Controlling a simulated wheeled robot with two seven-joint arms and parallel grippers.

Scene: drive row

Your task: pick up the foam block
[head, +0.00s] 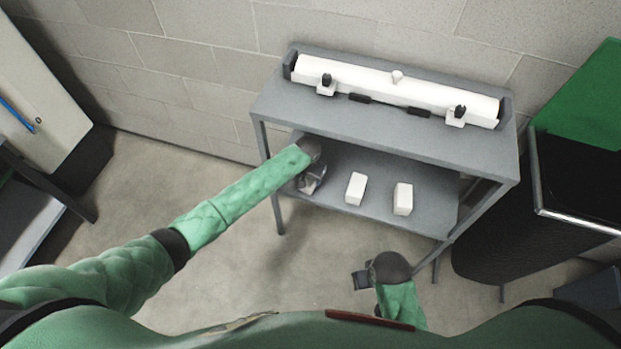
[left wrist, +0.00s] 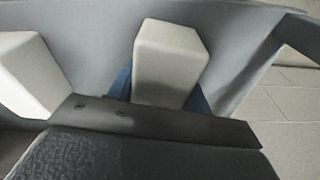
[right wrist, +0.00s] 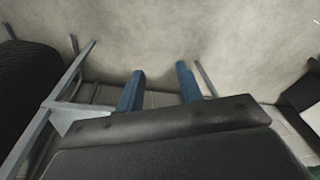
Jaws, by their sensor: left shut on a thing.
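A white foam block (left wrist: 168,62) stands between the blue fingers of my left gripper (left wrist: 165,88) in the left wrist view, and the gripper is shut on it. In the head view my left gripper (head: 310,182) is at the left end of the grey lower shelf (head: 345,210), and it mostly hides this block. Two more white blocks stand on that shelf, one in the middle (head: 355,188) and one to the right (head: 403,198). My right gripper (head: 362,280) is in front of the shelf, low over the floor. In the right wrist view its blue fingers (right wrist: 160,88) are apart with nothing between them.
The grey upper shelf (head: 290,115) overhangs the lower one and carries a long white bar (head: 400,85) with small white and black parts. A dark bin (head: 500,230) stands at the right. A concrete block wall is behind. The floor at the front left is clear.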

